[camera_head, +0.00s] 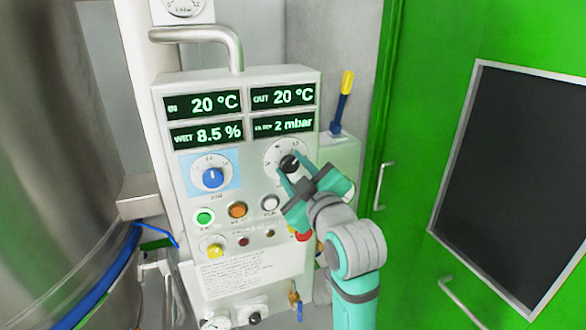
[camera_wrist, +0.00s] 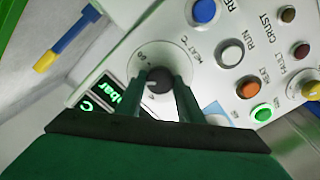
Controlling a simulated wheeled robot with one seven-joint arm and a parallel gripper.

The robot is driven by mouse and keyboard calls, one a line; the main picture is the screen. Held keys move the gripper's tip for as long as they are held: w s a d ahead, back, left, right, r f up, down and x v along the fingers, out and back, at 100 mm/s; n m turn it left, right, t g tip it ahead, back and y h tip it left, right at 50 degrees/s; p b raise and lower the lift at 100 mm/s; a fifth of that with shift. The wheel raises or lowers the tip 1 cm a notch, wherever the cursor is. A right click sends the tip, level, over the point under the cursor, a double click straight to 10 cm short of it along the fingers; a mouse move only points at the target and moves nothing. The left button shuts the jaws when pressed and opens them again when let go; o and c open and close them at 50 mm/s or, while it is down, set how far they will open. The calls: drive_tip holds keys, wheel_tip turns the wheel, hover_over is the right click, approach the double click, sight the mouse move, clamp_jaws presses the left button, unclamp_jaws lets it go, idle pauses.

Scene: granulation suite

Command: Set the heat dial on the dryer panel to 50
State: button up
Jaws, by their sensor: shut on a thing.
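The dryer panel (camera_head: 245,190) is a pale upright box with green readouts and several knobs and buttons. The heat dial is a dark knob (camera_head: 289,164) on a round white scale plate at the panel's right. In the wrist view the dark knob (camera_wrist: 158,80) sits between my fingers, and the word HEAT shows beside its plate. My gripper (camera_head: 290,176) is shut on the knob, one finger on each side. The scale (camera_wrist: 142,56) is partly hidden by the fingers, and I cannot read which number the knob points to.
A blue knob (camera_head: 212,177) sits left of the dial. Green (camera_head: 204,217), orange (camera_head: 237,210) and white (camera_head: 270,203) buttons lie below. A blue-and-yellow handled tool (camera_head: 342,100) stands right of the panel. A steel vessel (camera_head: 60,150) is at left, a green door (camera_head: 480,40) at right.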

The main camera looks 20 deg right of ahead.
drive_tip(key=shift+n, duration=0.8)
drive_tip(key=o, duration=1.1)
drive_tip(key=shift+c, duration=0.2)
drive_tip(key=s, duration=1)
drive_tip(key=shift+s+d, duration=0.2)
drive_tip(key=shift+s, duration=0.2)
drive_tip(key=shift+w, duration=0.2)
